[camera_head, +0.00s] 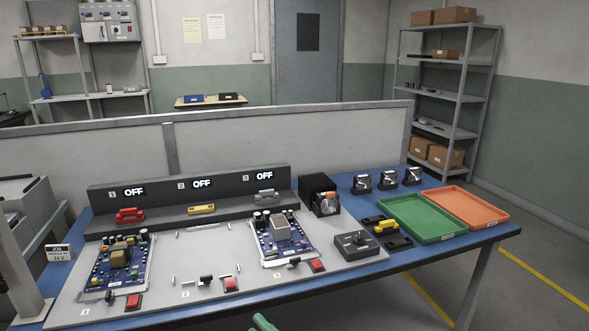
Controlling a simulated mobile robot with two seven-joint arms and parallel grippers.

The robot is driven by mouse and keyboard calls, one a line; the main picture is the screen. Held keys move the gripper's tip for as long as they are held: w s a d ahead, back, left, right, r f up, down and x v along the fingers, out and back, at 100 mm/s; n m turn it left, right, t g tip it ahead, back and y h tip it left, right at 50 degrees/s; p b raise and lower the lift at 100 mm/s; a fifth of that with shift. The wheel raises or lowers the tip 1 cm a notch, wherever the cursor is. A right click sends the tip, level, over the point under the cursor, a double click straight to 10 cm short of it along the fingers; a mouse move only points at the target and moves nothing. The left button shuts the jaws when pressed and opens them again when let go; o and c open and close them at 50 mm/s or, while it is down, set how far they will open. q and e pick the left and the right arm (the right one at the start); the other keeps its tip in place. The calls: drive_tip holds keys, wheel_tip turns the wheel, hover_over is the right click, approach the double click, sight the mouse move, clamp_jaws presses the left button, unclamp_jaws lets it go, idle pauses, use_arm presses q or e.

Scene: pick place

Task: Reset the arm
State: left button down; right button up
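Neither of my grippers shows in the head view, so I cannot see their state or what they hold. The blue workbench (470,239) fills the middle. On its grey board (190,290) lie a left circuit board (118,263) and a right circuit board (283,238). Red switches, such as the front left one (133,302), sit along the board's front. Behind stands a dark panel (160,190) with three displays reading OFF. Red, yellow and grey clips lie on its ledge.
A green tray (422,234) and an orange tray (468,222), both empty, lie at the bench's right. A black box (318,193), a dark knob unit (355,245) and several small parts stand nearby. A low partition (290,135) runs behind. An unclear green object (263,322) shows at the bottom edge.

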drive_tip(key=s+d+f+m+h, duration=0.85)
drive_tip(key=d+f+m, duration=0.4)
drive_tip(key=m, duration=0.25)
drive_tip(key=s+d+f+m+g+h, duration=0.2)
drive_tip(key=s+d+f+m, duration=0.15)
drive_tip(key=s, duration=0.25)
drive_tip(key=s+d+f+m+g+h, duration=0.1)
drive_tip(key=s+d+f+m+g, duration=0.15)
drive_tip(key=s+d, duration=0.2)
use_arm(q)
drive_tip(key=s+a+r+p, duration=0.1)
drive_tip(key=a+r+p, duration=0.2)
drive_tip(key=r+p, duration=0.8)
drive_tip(key=p, duration=0.4)
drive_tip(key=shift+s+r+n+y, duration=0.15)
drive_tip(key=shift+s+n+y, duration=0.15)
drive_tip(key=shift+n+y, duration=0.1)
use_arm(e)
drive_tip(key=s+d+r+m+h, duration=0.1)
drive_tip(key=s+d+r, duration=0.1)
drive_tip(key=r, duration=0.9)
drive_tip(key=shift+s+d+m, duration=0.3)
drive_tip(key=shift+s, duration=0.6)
